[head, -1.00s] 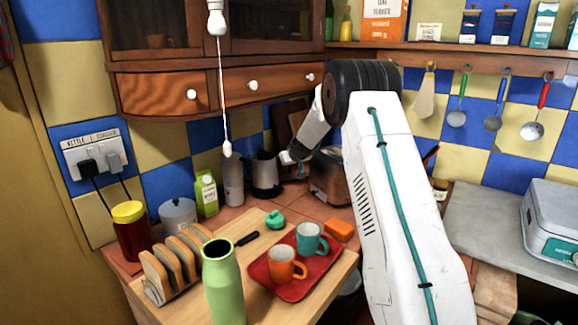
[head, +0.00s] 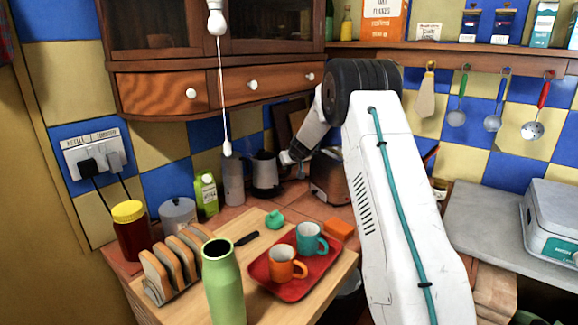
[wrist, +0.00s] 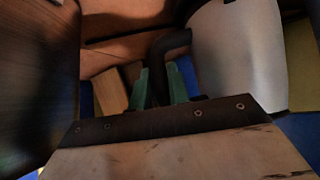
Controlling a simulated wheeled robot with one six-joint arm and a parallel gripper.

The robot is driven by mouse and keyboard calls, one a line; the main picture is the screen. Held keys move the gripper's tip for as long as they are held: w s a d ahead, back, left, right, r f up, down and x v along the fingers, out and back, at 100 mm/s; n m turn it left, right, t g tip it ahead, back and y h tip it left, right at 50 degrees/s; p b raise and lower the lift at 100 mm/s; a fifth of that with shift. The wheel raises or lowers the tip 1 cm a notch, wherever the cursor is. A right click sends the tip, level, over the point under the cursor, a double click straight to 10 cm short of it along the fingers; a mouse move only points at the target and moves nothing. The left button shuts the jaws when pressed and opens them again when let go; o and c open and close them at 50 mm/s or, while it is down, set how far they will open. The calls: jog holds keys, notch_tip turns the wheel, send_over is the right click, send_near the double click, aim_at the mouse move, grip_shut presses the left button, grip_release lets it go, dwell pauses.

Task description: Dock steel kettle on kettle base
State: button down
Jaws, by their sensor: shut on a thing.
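The steel kettle (head: 265,174) stands upright at the back of the counter in the head view, just left of my gripper (head: 287,159). In the wrist view the kettle's grey body (wrist: 238,55) fills the upper right, with its black handle (wrist: 172,43) reaching toward my green fingertips (wrist: 160,88). My gripper is shut on the kettle's handle; the exact contact is dark and partly hidden. A dark band shows at the kettle's bottom. I cannot make out the kettle base separately, nor whether there is a gap under the kettle.
A grey cylinder (head: 233,180) stands close left of the kettle, and a toaster (head: 330,180) close right. In front are a green carton (head: 206,195), a red tray (head: 268,284) with mugs, a toast rack (head: 158,290) and a tall green flask (head: 222,285). A cupboard (head: 160,92) hangs above.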

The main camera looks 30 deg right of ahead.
jog(key=shift+f, duration=0.45)
jog(key=c, duration=1.6)
grip_release()
jog(key=shift+f, duration=0.15)
jog(key=v, duration=1.1)
